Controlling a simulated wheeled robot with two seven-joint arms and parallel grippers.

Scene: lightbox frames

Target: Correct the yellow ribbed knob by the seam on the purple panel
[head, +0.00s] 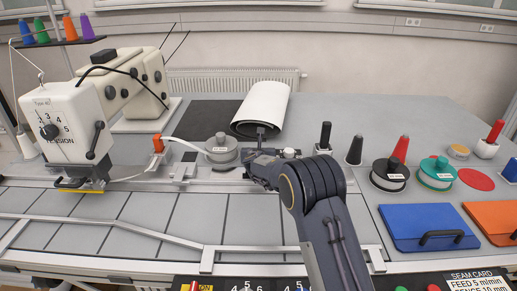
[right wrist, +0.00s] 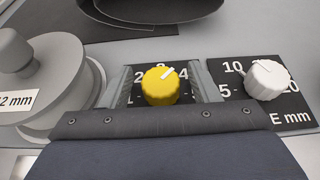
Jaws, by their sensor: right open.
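The yellow ribbed knob (right wrist: 160,90) sits on a small black dial plate with white numbers in the right wrist view. Its white pointer mark is turned up and to the right, just left of the 4. My right gripper (right wrist: 160,68) is open, with one grey finger on each side of the knob; I cannot tell whether they touch it. In the head view my right gripper (head: 264,152) is low over the table's middle and hides the yellow knob. I see no clearly purple panel; the plate around the knob looks black. My left gripper is not in view.
A white ribbed knob (right wrist: 266,80) on its own dial is close on the right. A grey spool (head: 221,148) stands close on the left. A white roll (head: 262,105) lies behind. Black and green spools and blue and orange cases fill the right side.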

